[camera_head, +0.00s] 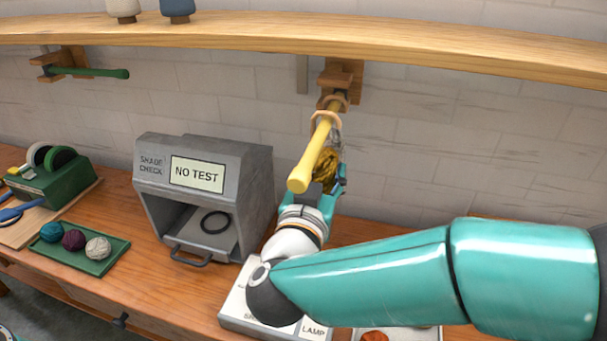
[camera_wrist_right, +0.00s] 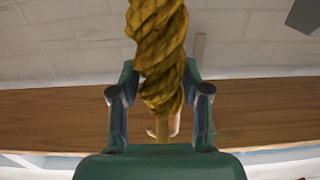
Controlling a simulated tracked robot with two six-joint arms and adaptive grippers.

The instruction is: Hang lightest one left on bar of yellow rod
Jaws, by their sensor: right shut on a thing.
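The yellow rod (camera_head: 314,155) sticks out from a wooden wall bracket (camera_head: 340,80) below the shelf. Tan loops (camera_head: 325,117) sit around its rear part. My right gripper (camera_head: 329,186) is just under and right of the rod, shut on a mustard-yellow twisted skein (camera_head: 326,164). In the right wrist view the skein (camera_wrist_right: 158,45) rises from between the fingers of the gripper (camera_wrist_right: 160,92), and its top is cut off. The rod partly hides the skein in the head view; I cannot tell whether they touch.
A grey shade-check box (camera_head: 257,170) reading NO TEST stands left of my right arm. A green tray (camera_head: 110,263) holds three wool balls. A green rod (camera_head: 100,73) is on the wall at left. A lamp panel (camera_head: 235,313) lies under my right arm. The shelf (camera_head: 450,50) runs above.

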